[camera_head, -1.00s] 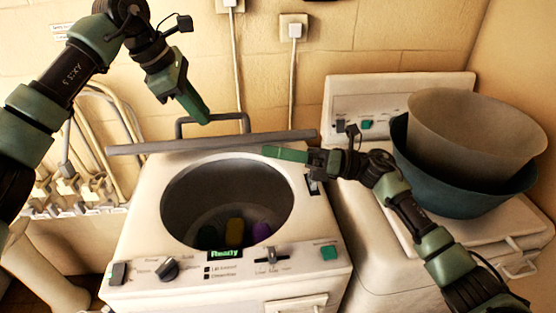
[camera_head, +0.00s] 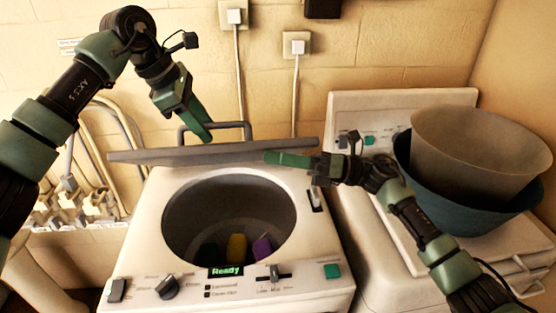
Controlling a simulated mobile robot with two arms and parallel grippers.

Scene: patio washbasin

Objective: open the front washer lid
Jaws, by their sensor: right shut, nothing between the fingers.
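The front washer (camera_head: 150,230) is white, with a round drum opening (camera_head: 230,215) that is uncovered. Its grey lid (camera_head: 215,151) is raised at the back of the opening and shows almost edge-on. My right gripper (camera_head: 275,158) is shut and empty, at the right part of the lid's edge; I cannot tell whether it touches it. My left gripper (camera_head: 203,130) hangs above and behind the lid, pointing down; its fingers look together, but I cannot tell whether it is shut.
Yellow, purple and dark items (camera_head: 237,246) lie in the drum. A second white machine (camera_head: 365,225) stands at right, bearing a teal basin (camera_head: 450,208) with a beige basin (camera_head: 475,145) in it. Pipes and taps (camera_head: 80,205) are at left. Cords (camera_head: 296,90) run down the wall.

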